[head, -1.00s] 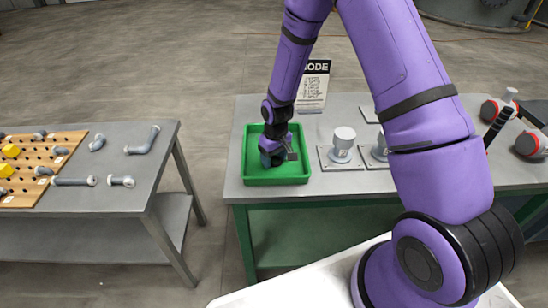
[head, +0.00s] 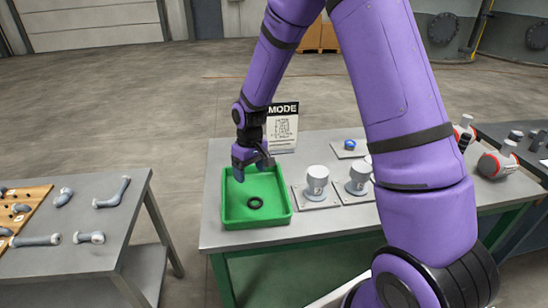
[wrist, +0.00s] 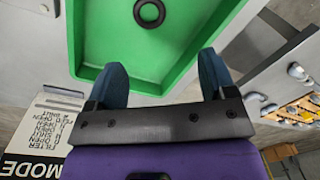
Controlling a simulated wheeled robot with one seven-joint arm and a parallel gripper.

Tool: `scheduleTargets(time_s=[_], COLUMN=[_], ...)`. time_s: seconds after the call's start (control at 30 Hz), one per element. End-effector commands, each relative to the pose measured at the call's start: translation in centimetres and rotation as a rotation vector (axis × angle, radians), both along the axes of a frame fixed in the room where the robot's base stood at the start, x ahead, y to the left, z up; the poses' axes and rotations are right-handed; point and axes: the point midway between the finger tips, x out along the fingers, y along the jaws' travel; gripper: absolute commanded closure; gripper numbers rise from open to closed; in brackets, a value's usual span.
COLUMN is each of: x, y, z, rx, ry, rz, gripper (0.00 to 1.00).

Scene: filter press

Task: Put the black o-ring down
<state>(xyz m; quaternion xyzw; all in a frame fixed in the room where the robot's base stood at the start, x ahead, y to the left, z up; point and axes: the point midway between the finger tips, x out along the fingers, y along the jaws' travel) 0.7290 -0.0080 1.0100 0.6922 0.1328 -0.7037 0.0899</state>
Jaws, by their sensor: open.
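The black o-ring (head: 255,202) lies flat on the floor of the green tray (head: 228,207), near the tray's middle. It also shows in the wrist view (wrist: 149,12), near the top edge and apart from the fingers. My gripper (head: 243,172) is above the back left part of the tray. In the wrist view its two blue fingers (wrist: 161,72) are spread wide with nothing between them, so it is open and empty.
A MODE sign (head: 282,128) stands behind the tray. Grey cylinders on square plates (head: 316,180) stand right of the tray, with a blue-topped piece (head: 350,146) behind. A separate grey table (head: 100,215) at left holds pipe fittings. Floor lies between the tables.

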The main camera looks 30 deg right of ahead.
Motion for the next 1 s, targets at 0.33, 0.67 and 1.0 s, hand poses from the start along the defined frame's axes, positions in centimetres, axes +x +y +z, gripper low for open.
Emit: scheduleTargets(time_s=[0.33,0.67,1.0], x=[-1.5,-7.1,-15.0], y=[-0.9,-2.8,-4.3], z=[6.3,17.1,25.2], rx=[-0.022,-0.05,-0.048], ry=[-0.062,-0.177,-0.294], rz=[-0.03,-0.105,-0.192], gripper=[0.23,0.23,0.23])
